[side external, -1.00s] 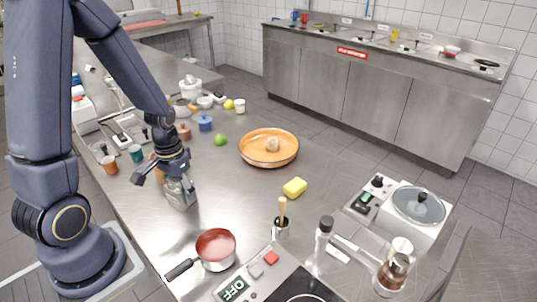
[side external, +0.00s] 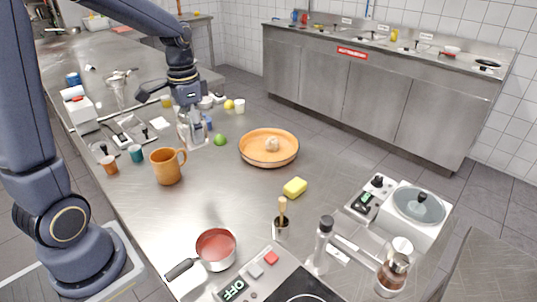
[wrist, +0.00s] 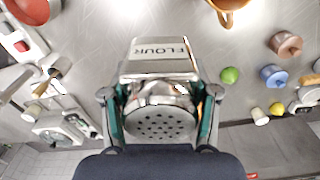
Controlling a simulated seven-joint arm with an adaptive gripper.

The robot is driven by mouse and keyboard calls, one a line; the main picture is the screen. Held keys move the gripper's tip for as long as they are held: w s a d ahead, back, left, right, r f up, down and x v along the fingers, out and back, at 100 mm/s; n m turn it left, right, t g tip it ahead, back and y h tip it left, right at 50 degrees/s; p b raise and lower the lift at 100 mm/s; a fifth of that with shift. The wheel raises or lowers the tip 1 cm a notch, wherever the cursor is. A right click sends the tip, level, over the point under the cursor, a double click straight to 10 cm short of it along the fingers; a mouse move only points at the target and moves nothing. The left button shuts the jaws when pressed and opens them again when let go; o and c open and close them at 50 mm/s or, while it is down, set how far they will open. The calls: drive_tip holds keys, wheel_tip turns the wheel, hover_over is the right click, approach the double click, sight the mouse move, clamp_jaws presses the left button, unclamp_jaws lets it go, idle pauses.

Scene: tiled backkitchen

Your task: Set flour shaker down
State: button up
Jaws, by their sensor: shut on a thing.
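The flour shaker (side external: 192,132) is a metal shaker with a perforated lid. My gripper (side external: 189,106) is shut on it, over the left-middle part of the steel table (side external: 235,205). The shaker looks upright. I cannot tell whether its base touches the table.
An orange mug (side external: 167,167) stands in front of the shaker. A lime (side external: 219,139) lies close to its right, with an orange pan (side external: 269,160) beyond. A blue pot (wrist: 272,76) and a brown pot (wrist: 286,43) stand nearby.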

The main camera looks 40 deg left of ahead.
drive_tip(key=w+d+r+m, duration=0.3)
drive_tip(key=w+d+m, duration=0.35)
drive_tip(key=w, duration=0.55)
drive_tip(key=w+d+m, duration=0.4)
drive_tip(key=w+d, duration=0.3)
drive_tip(key=d, duration=0.7)
drive_tip(key=s+d+f+m, duration=0.1)
drive_tip(key=d+f+m, duration=0.25)
drive_tip(key=d, duration=0.75)
drive_tip(key=s+d+f+m, duration=0.2)
drive_tip(key=d+f, duration=0.2)
drive_tip(key=d, duration=0.6)
drive_tip(key=f, duration=1)
drive_tip(key=shift+w+d, duration=0.1)
drive_tip(key=shift+d, duration=0.1)
drive_tip(key=o, duration=1.3)
drive_tip(key=shift+f, duration=0.1)
